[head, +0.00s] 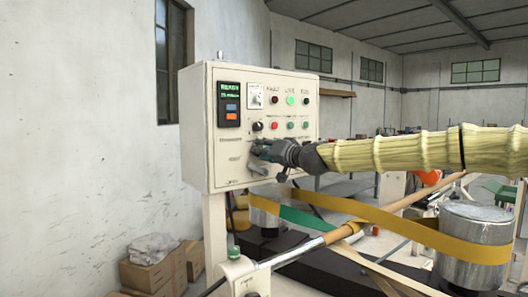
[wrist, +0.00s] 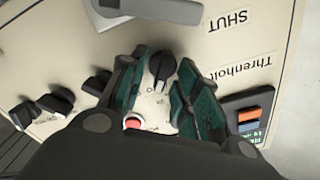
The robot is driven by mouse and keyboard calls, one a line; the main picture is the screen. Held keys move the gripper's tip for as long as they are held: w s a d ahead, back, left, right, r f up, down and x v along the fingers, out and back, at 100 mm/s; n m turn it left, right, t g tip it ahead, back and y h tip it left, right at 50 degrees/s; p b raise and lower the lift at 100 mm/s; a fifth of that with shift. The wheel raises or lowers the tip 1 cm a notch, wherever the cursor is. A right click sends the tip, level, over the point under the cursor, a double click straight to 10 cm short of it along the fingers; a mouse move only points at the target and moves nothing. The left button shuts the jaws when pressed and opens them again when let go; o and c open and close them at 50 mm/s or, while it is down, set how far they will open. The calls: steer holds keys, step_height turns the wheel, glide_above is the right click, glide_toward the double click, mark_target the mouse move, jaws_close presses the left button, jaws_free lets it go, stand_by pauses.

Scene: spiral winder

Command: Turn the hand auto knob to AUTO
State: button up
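A black rotary knob (wrist: 162,66) shows between my fingers in the wrist view; its label is too small to read. In the head view a black knob (head: 257,126) sits on the cream control box (head: 228,165), left of the lower button row. My gripper (wrist: 170,85) is open, with one green-padded finger on each side of the knob. I cannot tell whether the pads touch it. In the head view my gripper (head: 262,152) is at the panel face, just below the knob, and hides part of the panel.
A display (head: 229,90) with orange and blue buttons is left of the knob in the head view. Lamps and buttons (head: 290,125) are to its right. A yellow belt (head: 390,225) and metal drum (head: 470,240) stand below my arm. Boxes (head: 150,274) lie on the floor.

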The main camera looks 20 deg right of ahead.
steer(key=v, duration=1.2)
stand_by(0.3)
steer(key=shift+r, duration=0.15)
